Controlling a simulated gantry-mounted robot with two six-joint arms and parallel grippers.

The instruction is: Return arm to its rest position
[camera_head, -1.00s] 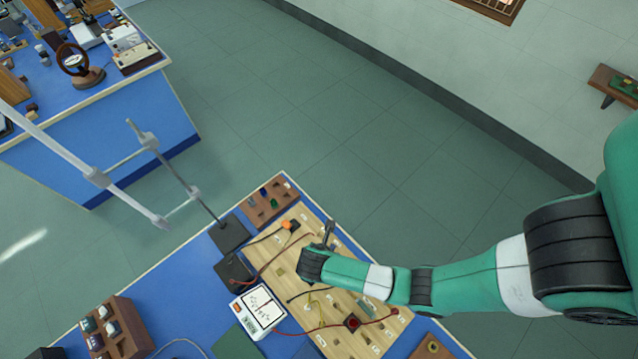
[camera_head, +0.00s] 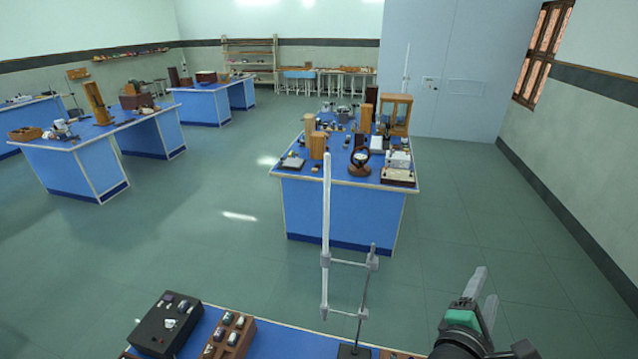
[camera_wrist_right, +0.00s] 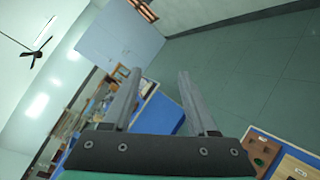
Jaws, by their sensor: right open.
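My right gripper (camera_head: 480,290) is at the lower right of the head view, raised above the near blue bench (camera_head: 277,340), with its two grey fingers pointing up and away. In the right wrist view the right gripper (camera_wrist_right: 157,98) shows both fingers spread apart with nothing between them. It is open and empty, and touches nothing that I can see. Most of my right arm is out of the head view. My left gripper is not in view.
A retort stand (camera_head: 366,295) with a pale tube (camera_head: 326,215) rises from the near bench, left of my right gripper. A wooden block (camera_head: 228,335) and a black box (camera_head: 165,322) stand further left. A blue bench (camera_head: 340,212) with instruments stands beyond open floor.

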